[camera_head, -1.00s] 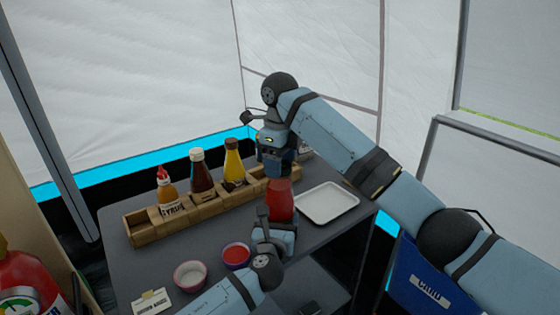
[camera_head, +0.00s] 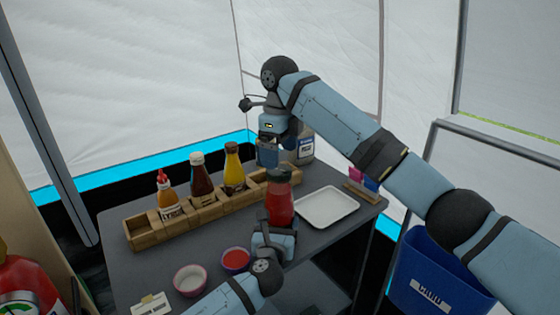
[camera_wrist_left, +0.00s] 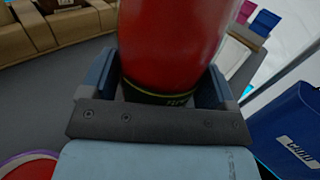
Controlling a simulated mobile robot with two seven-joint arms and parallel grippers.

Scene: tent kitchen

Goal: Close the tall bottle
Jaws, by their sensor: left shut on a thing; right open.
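The tall bottle (camera_head: 279,204) is red and stands upright at the front middle of the table. A dark cap (camera_head: 279,177) sits on its top; the picture is too small to tell how tightly. My left gripper (camera_head: 272,238) is shut on the bottle's lower part. The left wrist view shows the red bottle body (camera_wrist_left: 170,45) between both fingers, with its top out of frame. My right gripper (camera_head: 270,158) is open, just above and slightly left of the cap, and looks clear of it.
A wooden rack (camera_head: 148,233) with syrup (camera_head: 168,196), brown (camera_head: 200,176) and yellow (camera_head: 234,168) bottles runs behind. A white tray (camera_head: 328,207) lies right of the bottle. Two bowls, white-filled (camera_head: 190,280) and red-filled (camera_head: 236,260), stand at front left. A jar (camera_head: 305,148) is behind my right gripper.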

